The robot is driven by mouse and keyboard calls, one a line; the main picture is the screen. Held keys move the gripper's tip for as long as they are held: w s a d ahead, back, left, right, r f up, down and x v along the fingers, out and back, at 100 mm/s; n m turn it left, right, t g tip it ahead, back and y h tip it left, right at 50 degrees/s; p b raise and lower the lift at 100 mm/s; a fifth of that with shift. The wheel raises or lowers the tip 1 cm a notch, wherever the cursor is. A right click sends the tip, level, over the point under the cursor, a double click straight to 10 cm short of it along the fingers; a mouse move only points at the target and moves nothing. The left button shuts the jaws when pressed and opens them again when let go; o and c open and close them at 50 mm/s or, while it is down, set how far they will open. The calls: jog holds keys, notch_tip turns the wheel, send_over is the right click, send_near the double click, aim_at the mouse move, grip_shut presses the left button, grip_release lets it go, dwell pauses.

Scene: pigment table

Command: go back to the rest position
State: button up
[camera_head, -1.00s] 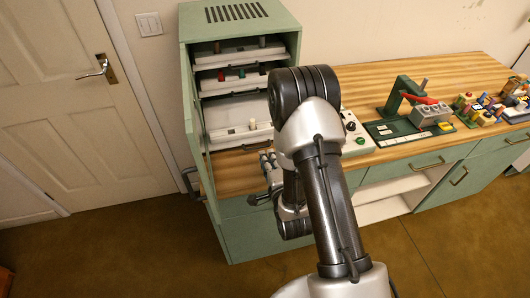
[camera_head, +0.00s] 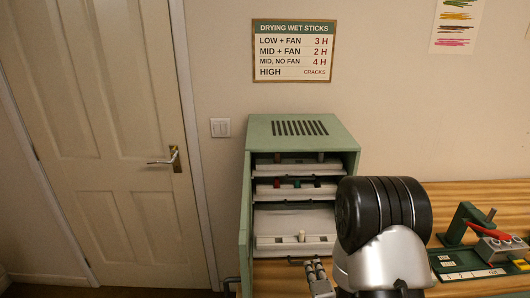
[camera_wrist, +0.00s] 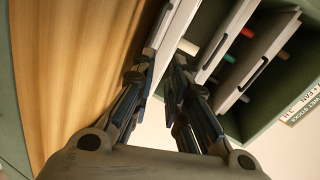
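My gripper (camera_head: 318,278) is low in the head view, in front of the green drying cabinet's lower part. In the wrist view, my gripper (camera_wrist: 166,62) has its two fingers apart with a narrow gap and nothing between them. Ahead of the fingertips are the cabinet's tray fronts (camera_wrist: 255,62). My black and silver arm covers the right side of the cabinet's base in the head view.
The green cabinet (camera_head: 300,130) stands open, its door (camera_head: 245,225) swung out at left. Its lower tray (camera_head: 275,243) holds a pale stick (camera_head: 301,236); the middle tray (camera_head: 270,190) holds coloured sticks. A wooden worktop (camera_head: 470,192) with a green stand (camera_head: 459,222) lies right.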

jog(key=s+r+n+g, duration=0.55)
jog(key=r+n, duration=0.25)
jog(key=r, duration=0.5)
jog(key=s+r+n+g, duration=0.2)
jog(key=s+r+n, duration=0.2)
jog(key=s, duration=0.8)
jog(key=s+a+r+n+g, duration=0.1)
jog(key=s+r+n+g, duration=0.1)
jog(key=s, duration=1)
notch_tip(320, 180, up, 2)
jog(key=shift+n, duration=0.9)
jog(key=shift+w, duration=0.1)
